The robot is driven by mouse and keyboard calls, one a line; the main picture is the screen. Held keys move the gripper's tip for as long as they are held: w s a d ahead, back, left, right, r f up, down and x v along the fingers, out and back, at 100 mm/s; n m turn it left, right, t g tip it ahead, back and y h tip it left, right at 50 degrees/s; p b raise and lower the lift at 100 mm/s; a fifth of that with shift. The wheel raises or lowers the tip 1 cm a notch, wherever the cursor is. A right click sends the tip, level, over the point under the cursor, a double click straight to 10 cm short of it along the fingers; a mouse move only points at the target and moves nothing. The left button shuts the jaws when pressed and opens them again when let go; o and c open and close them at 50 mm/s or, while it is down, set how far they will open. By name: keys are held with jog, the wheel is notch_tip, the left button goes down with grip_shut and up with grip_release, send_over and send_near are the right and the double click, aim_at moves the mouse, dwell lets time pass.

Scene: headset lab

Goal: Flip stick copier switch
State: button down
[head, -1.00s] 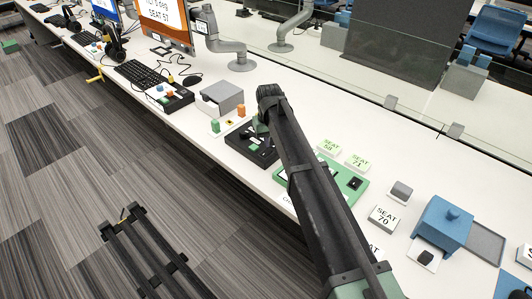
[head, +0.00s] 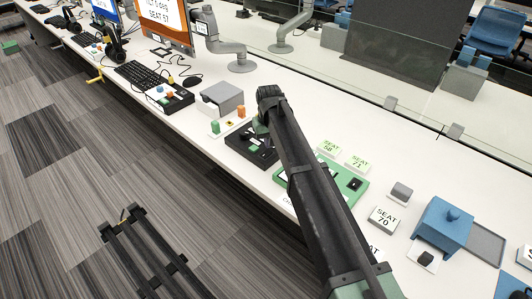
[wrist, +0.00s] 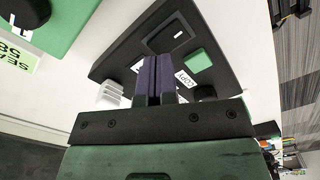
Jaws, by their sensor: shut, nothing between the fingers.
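The stick copier appears to be the black box on the white desk (head: 237,145), partly covered by my arm in the head view. In the wrist view its black top (wrist: 122,47) fills the upper middle. A flat rectangular switch with a pale outline (wrist: 170,34) lies just beyond my fingertips. A green button (wrist: 198,61) and a white label, seemingly reading COPY (wrist: 184,78), are right of the fingers. My gripper (wrist: 158,58) is shut and empty, its dark purple fingers together over the box. I cannot tell whether they touch it.
A green device (head: 346,196) and seat cards (head: 328,147) stand right of the box. A grey box (head: 222,97) and a white plate with coloured blocks (head: 231,122) are to its left. A glass divider (head: 350,103) runs behind the desk.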

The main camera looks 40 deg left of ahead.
aim_at(269, 151)
jog(key=shift+f+b, duration=1.3)
dwell(0.9)
jog(key=shift+r, duration=0.1)
notch_tip(269, 151, up, 7)
jog(key=p, duration=0.7)
